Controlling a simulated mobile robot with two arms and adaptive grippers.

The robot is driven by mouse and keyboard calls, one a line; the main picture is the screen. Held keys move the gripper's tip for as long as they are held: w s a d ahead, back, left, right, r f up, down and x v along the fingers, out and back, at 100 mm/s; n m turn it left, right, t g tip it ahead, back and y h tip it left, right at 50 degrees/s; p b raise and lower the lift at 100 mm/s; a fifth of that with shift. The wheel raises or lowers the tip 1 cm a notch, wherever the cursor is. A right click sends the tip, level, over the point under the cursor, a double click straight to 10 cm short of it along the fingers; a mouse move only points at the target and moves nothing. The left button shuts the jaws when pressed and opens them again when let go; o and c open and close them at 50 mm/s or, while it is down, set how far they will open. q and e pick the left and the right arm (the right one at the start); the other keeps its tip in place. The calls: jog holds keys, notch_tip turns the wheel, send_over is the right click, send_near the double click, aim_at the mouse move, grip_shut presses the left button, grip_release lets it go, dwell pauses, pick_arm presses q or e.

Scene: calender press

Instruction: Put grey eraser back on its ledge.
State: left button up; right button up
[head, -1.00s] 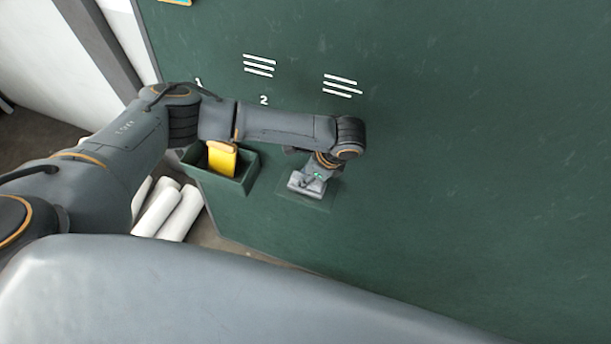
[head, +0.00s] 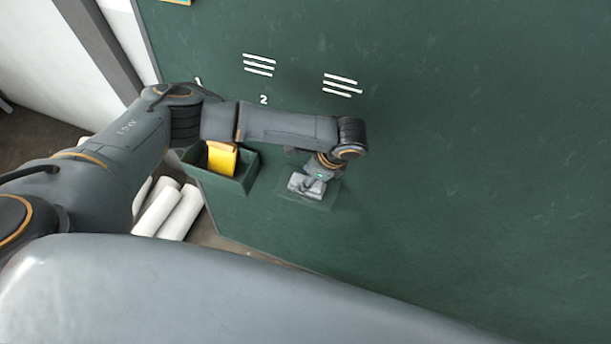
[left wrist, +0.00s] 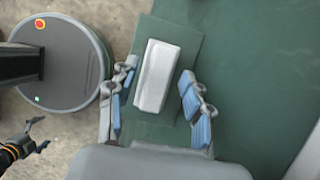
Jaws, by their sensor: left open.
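The grey eraser (left wrist: 157,75) is a pale block lying on a small green ledge (left wrist: 185,42) on the board. It also shows in the head view (head: 297,184), on the ledge (head: 322,202) and partly covered by my left gripper (head: 310,185). In the left wrist view my left gripper (left wrist: 158,103) is open, its blue-padded fingers apart on either side of the eraser's near end. Gaps show between the pads and the eraser. My right gripper (left wrist: 40,134) shows at the lower left of the wrist view, its dark fingers spread and empty.
A green bin (head: 238,183) with a yellow item (head: 221,159) hangs on the board left of the ledge. White rolls (head: 172,212) lie on the floor beyond the board's edge. The green board (head: 470,150) right of the ledge is clear.

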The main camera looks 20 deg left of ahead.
pick_arm(q)
jog(key=v, duration=1.1)
jog(key=shift+b, duration=0.45)
jog(key=shift+d, duration=0.1)
